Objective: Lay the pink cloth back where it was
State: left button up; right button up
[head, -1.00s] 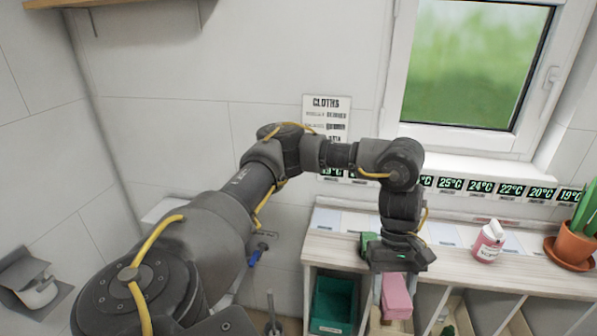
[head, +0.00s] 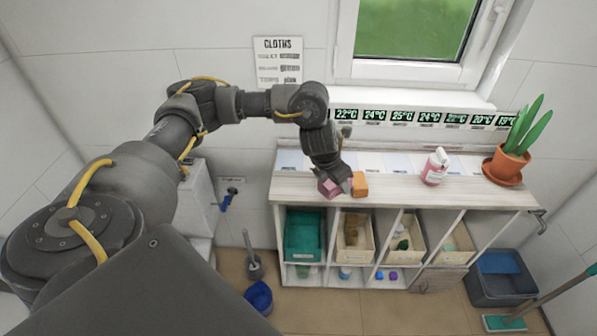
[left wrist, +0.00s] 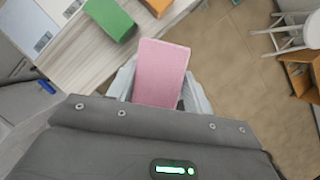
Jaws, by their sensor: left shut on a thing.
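The pink cloth (head: 329,188) is a folded block in my left gripper (head: 340,186), at the front edge of the counter top. In the left wrist view the pink cloth (left wrist: 160,75) sits between the two pale fingers and sticks out past them. There it overlaps the floor side of the counter edge; I cannot tell whether it touches the counter. An orange folded cloth (head: 359,184) lies on the counter just right of the gripper. A green folded cloth (left wrist: 110,18) lies beside the orange one in the wrist view; in the head view it is hidden. My right gripper is not in view.
The counter (head: 405,188) holds a pink bottle (head: 435,167) and a potted plant (head: 506,165). Below are open compartments with a teal bin (head: 304,236) and beige bins (head: 354,257). A CLOTHS sign (head: 278,62) hangs on the wall. Pale cards line the counter's back.

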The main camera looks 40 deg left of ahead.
pick_arm(q)
jog(key=n, duration=0.1)
jog(key=w+a+n+y, duration=0.1)
jog(key=n, duration=0.1)
jog(key=shift+w+a+r+n+y+p, duration=0.25)
jog(key=shift+w+r+n+y+p, duration=0.05)
jog(key=shift+n+p, duration=0.1)
jog(key=shift+w+a+n+y, duration=0.2)
jog(key=shift+a+n, duration=0.15)
jog(key=shift+n, duration=0.2)
jog(key=shift+w+a+n+y, duration=0.1)
jog(key=shift+a+n+y, duration=0.15)
jog(key=shift+n, duration=0.3)
jog(key=b, duration=0.5)
send_over(301, 181)
jog(key=s+d, duration=0.1)
jog(key=s, duration=0.1)
jog(key=f, duration=0.9)
jog(key=shift+w+d+f, duration=0.15)
jog(key=shift+w+d, duration=0.05)
jog(key=shift+w, duration=0.05)
jog(key=shift+a+f+b, duration=0.15)
jog(key=shift+a+b, duration=0.15)
jog(key=shift+a, duration=0.15)
jog(key=shift+a+f, duration=0.1)
jog(key=shift+f, duration=0.2)
notch_tip(301, 181, down, 2)
jog(key=shift+b, duration=0.45)
jog(key=shift+w+f, duration=0.1)
jog(key=shift+f, duration=0.4)
